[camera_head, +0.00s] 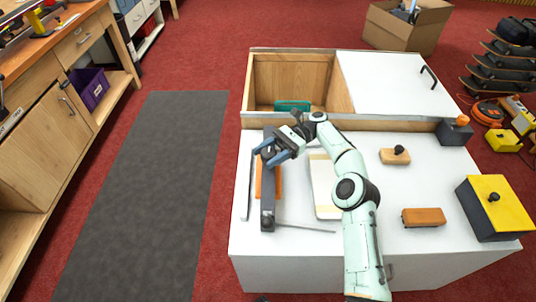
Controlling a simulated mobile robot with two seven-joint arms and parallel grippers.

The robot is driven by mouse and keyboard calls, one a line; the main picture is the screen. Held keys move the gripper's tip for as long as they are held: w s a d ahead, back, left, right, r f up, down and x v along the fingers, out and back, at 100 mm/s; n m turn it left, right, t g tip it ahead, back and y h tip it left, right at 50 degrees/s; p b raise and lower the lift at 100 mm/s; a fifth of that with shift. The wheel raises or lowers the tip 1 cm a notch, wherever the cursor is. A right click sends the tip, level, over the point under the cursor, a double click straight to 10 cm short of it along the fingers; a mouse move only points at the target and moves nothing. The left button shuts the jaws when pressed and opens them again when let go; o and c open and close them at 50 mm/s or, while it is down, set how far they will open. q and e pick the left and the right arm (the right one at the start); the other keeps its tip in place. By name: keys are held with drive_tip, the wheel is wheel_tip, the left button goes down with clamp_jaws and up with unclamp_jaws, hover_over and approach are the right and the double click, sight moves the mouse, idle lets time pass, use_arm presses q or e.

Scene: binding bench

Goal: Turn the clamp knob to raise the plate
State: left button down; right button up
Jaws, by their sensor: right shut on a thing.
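The clamp (268,205) is a long dark grey bar at the left of the white bench top, lying over an orange-brown piece (278,181) that shows on both sides of it. My right gripper (265,156), with blue fingers, is at the clamp's far end, shut on the dark clamp knob (267,153). The fingers and hand hide most of the knob. I cannot tell the plate's height from this view. My left gripper is not in view.
On the white bench top (300,258) are a thin rod (305,228), a cream board (323,185) partly behind my arm, a knobbed wooden block (394,156), an orange-brown block (423,217) and a yellow-topped box (494,205). An open wooden bin (290,80) stands behind.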

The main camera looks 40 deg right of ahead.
drive_tip(key=shift+f, duration=0.35)
drive_tip(key=o, duration=0.9)
drive_tip(key=shift+d, duration=0.1)
drive_tip(key=shift+o, duration=0.2)
drive_tip(key=shift+r, duration=0.15)
drive_tip(key=shift+r, duration=0.1)
